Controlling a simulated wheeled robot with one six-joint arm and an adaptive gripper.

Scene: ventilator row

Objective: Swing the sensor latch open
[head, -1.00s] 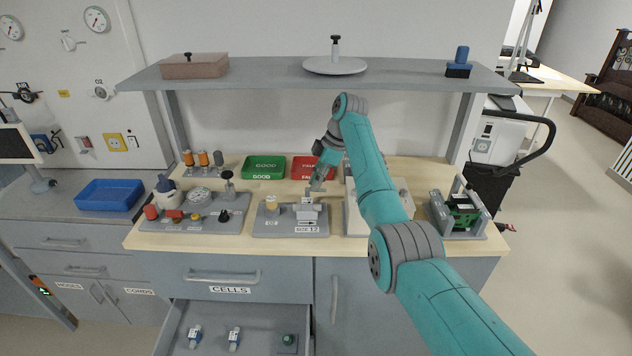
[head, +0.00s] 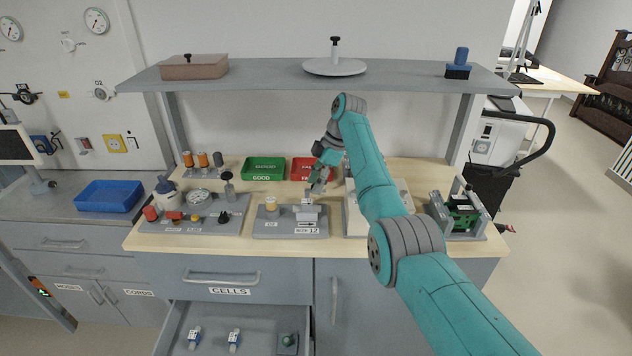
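A grey fixture plate (head: 268,230) lies on the wooden bench top, with a small amber-topped part (head: 271,204) at its left. A light grey block (head: 308,216) with labels stands on its right side. A sensor latch is not clearly told apart from this block at this size. My gripper (head: 312,192) is just above the block, pointing down. Its fingertips are small and partly merge with the block, so I cannot tell whether they touch it or are open or shut.
A green tray (head: 263,169) and a red tray (head: 303,168) stand behind the fixture. A plate with several parts (head: 192,222) is to the left, a green-board holder (head: 458,214) to the right. A shelf (head: 318,76) spans above. The drawer (head: 200,318) below is open.

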